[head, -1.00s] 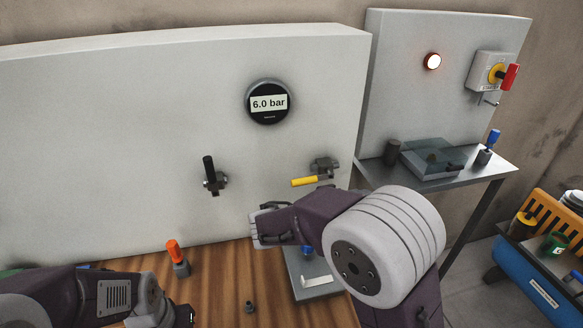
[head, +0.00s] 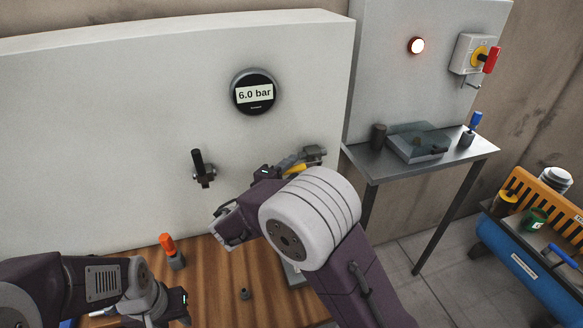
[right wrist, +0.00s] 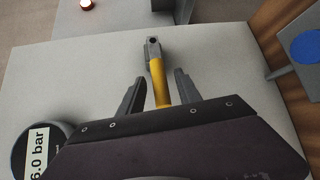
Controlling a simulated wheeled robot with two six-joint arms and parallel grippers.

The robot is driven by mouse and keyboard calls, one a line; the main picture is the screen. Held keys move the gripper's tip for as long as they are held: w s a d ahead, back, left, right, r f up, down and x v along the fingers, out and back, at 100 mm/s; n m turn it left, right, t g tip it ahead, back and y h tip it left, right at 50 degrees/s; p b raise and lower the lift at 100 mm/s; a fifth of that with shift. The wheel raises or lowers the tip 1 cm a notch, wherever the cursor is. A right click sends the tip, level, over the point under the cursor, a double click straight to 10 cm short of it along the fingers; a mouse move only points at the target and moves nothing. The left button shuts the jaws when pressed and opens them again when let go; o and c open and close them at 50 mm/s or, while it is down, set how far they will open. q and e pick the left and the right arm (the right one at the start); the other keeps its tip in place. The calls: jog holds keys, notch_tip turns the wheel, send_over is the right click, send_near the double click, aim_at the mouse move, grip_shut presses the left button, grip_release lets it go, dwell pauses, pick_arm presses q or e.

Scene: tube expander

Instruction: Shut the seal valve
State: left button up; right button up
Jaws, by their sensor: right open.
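A valve (head: 315,154) with a yellow lever (head: 296,169) is on the right of the white panel; the lever lies roughly level, pointing left. A second valve (head: 204,178) with an upright black lever (head: 198,160) is further left. I cannot tell by label which is the seal valve. My right gripper (head: 287,163) is at the yellow lever, partly hidden by my arm. In the right wrist view, its open fingers (right wrist: 160,82) stand either side of the yellow lever (right wrist: 159,84), with gaps visible. My left gripper (head: 182,305) is low at the left, fingers unclear.
A round gauge (head: 255,92) on the panel reads 6.0 bar. An orange-handled tool (head: 169,246) and a small dark part (head: 245,293) stand on the wooden bench (head: 212,270).

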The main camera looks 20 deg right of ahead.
jog(key=shift+w+f, duration=0.1)
jog(key=shift+w, duration=0.15)
jog(key=shift+s, duration=0.1)
grip_shut()
dwell(1.2)
